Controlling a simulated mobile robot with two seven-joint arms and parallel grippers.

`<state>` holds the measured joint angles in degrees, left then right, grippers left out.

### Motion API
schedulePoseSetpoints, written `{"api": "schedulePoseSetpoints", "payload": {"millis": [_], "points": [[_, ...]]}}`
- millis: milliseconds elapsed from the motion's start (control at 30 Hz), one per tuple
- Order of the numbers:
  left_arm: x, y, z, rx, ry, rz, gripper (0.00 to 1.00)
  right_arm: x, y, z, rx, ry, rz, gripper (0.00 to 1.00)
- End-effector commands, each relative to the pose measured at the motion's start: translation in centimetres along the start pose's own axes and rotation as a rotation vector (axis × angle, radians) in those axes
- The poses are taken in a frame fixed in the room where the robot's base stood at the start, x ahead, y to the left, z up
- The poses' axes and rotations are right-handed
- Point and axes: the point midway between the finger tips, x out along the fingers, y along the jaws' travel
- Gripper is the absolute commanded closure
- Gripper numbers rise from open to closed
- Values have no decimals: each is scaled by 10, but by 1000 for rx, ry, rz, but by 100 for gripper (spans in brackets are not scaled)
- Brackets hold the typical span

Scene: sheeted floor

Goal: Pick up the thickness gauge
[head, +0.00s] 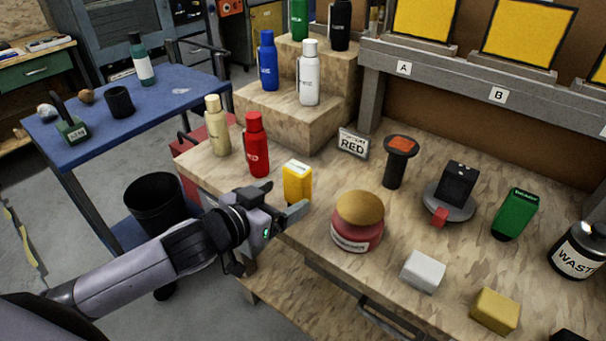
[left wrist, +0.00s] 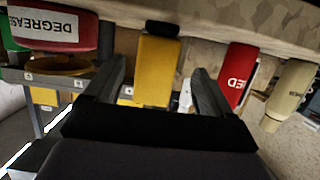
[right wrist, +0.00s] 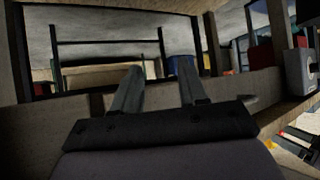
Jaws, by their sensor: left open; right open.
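My right gripper (right wrist: 161,68) is open and empty in the right wrist view, and is not in the head view.
A red bottle (head: 256,146) and a cream bottle (head: 216,127) stand behind and left of the yellow device. A red degreaser tub (head: 356,238) with a tan top stands to its right. A white block (head: 422,271) and a yellow block (head: 494,311) lie farther right. A RED sign (head: 353,143) stands behind.

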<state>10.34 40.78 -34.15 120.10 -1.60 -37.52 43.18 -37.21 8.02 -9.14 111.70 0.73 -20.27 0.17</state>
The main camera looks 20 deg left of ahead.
Motion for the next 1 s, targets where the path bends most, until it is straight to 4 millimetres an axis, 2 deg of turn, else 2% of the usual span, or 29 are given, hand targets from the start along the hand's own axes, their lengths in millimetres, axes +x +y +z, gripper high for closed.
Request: {"api": "schedulePoseSetpoints", "payload": {"millis": [367,700,1000], "points": [[27,1,-1,0,1,-1,17,-1,0,-1,0,-1,0,57],[66,3,1,0,1,-1,17,-2,0,-2,0,-2,0,57],[71,3,2,0,0,0,17,-2,0,-2,0,-2,0,57]]}}
